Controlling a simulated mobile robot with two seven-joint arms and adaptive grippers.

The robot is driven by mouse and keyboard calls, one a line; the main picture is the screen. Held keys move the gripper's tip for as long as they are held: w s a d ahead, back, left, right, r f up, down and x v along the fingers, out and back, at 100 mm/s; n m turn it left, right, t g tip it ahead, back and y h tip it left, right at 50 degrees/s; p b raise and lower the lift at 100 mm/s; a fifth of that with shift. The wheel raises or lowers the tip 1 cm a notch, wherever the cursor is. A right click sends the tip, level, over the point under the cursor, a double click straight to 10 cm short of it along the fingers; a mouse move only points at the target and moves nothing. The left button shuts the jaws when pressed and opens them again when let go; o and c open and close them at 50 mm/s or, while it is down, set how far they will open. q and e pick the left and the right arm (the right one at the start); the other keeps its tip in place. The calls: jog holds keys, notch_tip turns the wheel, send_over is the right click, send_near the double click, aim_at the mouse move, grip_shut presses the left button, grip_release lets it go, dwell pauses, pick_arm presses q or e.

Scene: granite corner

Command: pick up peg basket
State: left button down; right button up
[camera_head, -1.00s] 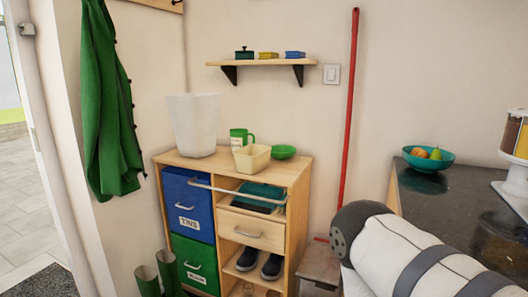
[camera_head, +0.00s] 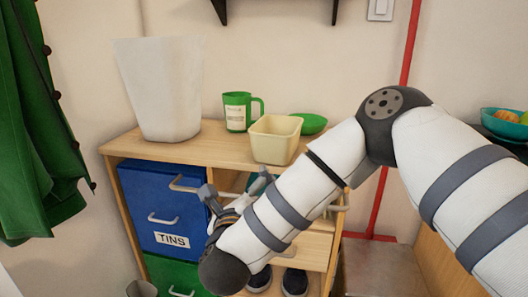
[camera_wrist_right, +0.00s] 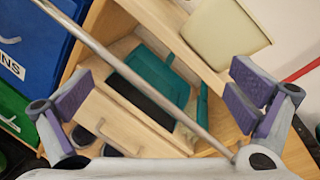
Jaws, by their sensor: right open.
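The peg basket appears to be the small cream, open-topped tub (camera_head: 273,143) on the wooden cabinet top, near its front edge. It is upright and looks empty. In the right wrist view its lower part shows at the top right (camera_wrist_right: 228,35). My right gripper (camera_head: 236,187) is open and empty, in front of the cabinet and below the tub, apart from it. In the right wrist view its two purple-padded fingers (camera_wrist_right: 160,95) are spread wide. My left gripper is in neither view.
A metal rail (camera_wrist_right: 125,72) crosses the cabinet front, close to my right gripper. A green mug (camera_head: 237,111), green bowl (camera_head: 310,123) and tall white bin (camera_head: 160,92) stand around the tub. Below are a blue drawer (camera_head: 160,205) and teal item (camera_wrist_right: 160,75).

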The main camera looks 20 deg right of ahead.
aim_at(277, 139)
jog(key=w+d+r+m+g+h, duration=0.1)
jog(key=d+r+m+h, duration=0.4)
jog(key=r+m, duration=0.45)
jog(key=shift+m, duration=0.25)
jog(key=x, duration=0.7)
jog(key=f+x, duration=0.1)
jog(key=x, duration=0.3)
jog(key=shift+w, duration=0.35)
jog(key=c, duration=0.9)
